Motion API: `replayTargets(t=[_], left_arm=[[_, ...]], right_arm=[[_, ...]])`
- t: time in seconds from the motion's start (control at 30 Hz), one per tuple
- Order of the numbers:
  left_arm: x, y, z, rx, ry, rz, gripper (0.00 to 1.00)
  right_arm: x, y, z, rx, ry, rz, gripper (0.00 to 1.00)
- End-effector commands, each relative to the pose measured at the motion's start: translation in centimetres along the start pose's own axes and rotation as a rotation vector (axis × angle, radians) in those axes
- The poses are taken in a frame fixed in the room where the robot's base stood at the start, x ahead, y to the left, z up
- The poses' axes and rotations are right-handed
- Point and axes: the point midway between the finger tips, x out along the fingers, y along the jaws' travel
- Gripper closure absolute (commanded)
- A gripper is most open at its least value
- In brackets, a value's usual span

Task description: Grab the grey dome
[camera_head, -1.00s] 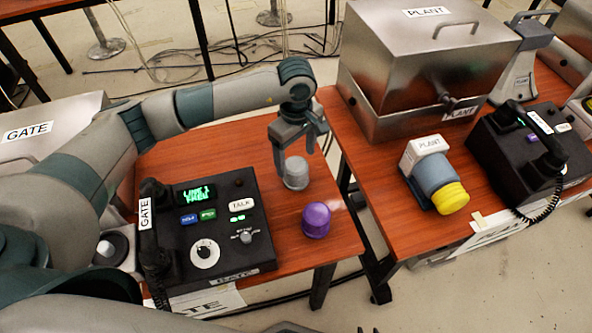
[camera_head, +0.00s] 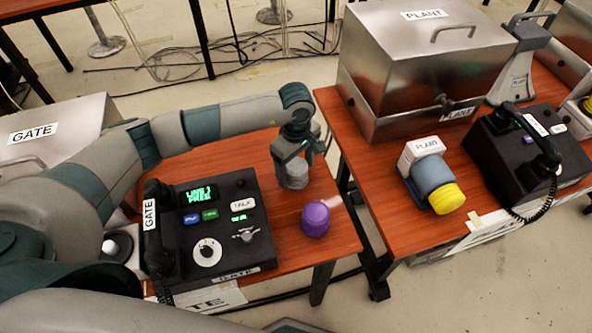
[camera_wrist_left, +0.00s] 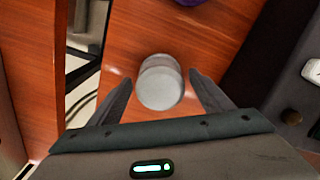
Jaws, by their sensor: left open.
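The grey dome (camera_head: 293,174) stands on the left wooden table, behind the purple dome and to the right of the black GATE phone. My left gripper (camera_head: 296,170) is over it from above, its fingers reaching down beside it. In the left wrist view the grey dome (camera_wrist_left: 160,82) sits between the two open fingers of my left gripper (camera_wrist_left: 163,92), with a gap visible on each side. The gripper partly hides the dome's top in the head view. My right gripper is not in view.
A purple dome (camera_head: 315,219) stands near the table's right edge. The black GATE phone (camera_head: 215,235) fills the table's front left. A gap separates this table from the right one, which holds a metal PLANT box (camera_head: 420,70), a yellow-capped device (camera_head: 435,180) and another phone (camera_head: 525,155).

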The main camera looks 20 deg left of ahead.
Motion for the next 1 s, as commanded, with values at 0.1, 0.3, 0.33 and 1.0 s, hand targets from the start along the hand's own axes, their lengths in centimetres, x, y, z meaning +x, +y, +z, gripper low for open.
replayTargets(t=[0.1,0.3,0.33,1.0], left_arm=[[0.04,0.0,0.01,0.0,0.0,0.0,0.27],[0.02,-0.01,0.01,0.0,0.0,-0.001,0.27],[0.02,-0.01,0.02,0.0,0.0,-0.001,0.27],[-0.29,0.02,0.0,0.0,0.0,0.0,0.73]], right_arm=[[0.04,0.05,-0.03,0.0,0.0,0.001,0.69],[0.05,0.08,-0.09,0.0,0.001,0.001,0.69],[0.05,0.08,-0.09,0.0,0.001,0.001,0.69],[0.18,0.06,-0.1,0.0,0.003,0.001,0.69]])
